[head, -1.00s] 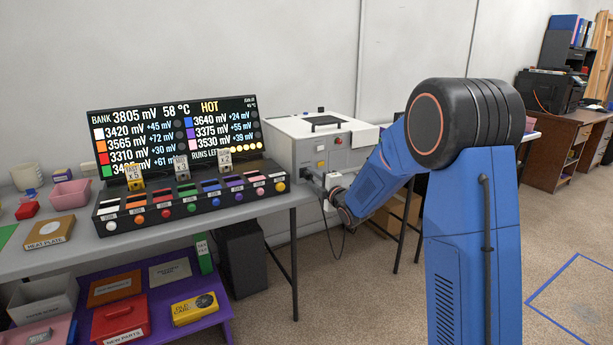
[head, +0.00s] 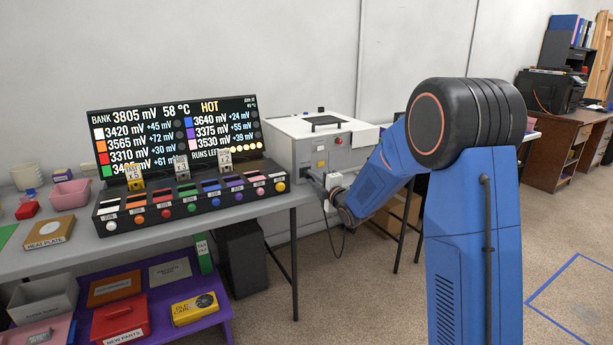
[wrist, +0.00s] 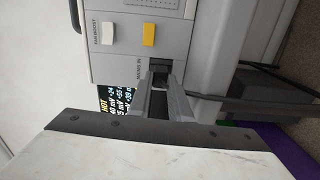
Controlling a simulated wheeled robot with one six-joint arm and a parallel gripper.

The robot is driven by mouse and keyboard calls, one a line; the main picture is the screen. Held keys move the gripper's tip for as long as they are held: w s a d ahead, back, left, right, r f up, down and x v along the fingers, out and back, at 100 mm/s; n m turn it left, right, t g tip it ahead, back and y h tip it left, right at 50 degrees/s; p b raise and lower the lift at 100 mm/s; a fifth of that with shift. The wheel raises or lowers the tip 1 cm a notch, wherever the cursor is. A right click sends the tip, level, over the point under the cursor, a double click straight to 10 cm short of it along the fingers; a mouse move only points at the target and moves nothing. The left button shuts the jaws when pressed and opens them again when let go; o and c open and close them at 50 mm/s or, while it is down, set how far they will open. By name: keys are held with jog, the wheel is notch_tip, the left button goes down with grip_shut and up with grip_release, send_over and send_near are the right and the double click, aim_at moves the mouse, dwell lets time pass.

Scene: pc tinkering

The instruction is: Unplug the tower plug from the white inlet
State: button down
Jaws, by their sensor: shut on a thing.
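The white-grey box (head: 305,147) stands at the right end of the table, with its inlet side toward my arm. In the wrist view its panel (wrist: 120,55) shows a dark inlet (wrist: 160,63) beside lettering that looks like "MAINS IN". My gripper (wrist: 160,84) points straight at this inlet and is shut on the dark plug (wrist: 160,79), which is mostly hidden between the fingers. The plug appears to be at the inlet; how deep it sits I cannot tell. In the head view my gripper (head: 318,177) is beside the box's lower front, small and partly hidden.
A black cable (head: 336,247) hangs below my gripper. A white switch (wrist: 109,33) and a yellow switch (wrist: 149,35) sit near the inlet. A black bank (head: 190,205) with coloured slots and a display stands left on the table (head: 160,246). Floor to the right is clear.

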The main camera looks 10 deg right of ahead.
jog(key=shift+s+d, duration=0.2)
jog(key=shift+s, duration=0.35)
jog(key=shift+v, duration=2.2)
jog(key=s+d+r, duration=0.1)
jog(key=s+r, duration=0.2)
jog(key=s, duration=0.2)
jog(key=shift+s+d, duration=0.35)
jog(key=shift+d, duration=0.05)
jog(key=shift+r, duration=0.15)
